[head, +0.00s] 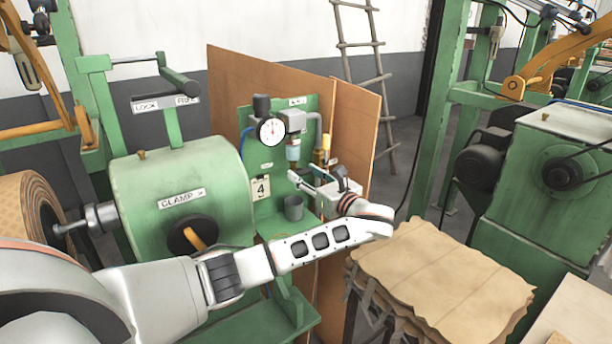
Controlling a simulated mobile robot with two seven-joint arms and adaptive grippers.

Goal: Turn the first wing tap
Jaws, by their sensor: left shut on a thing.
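My left gripper (303,179) is in front of the green panel (245,118), with its fingers pointing left just below the filter unit (293,150). Its fingers are shut on a small part there, which I take to be the first wing tap. The fingers hide most of that part, so its angle cannot be told. A round white dial gauge (271,131) sits on the panel, up and left of the fingers. My right gripper is not in view.
A grey cup (293,208) and a tag marked 4 (261,188) are below and left of the gripper. The green drum housing (190,170) with the CLAMP label stands left. Brown sheets (440,275) are stacked at lower right. Brown boards (357,125) stand behind the panel.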

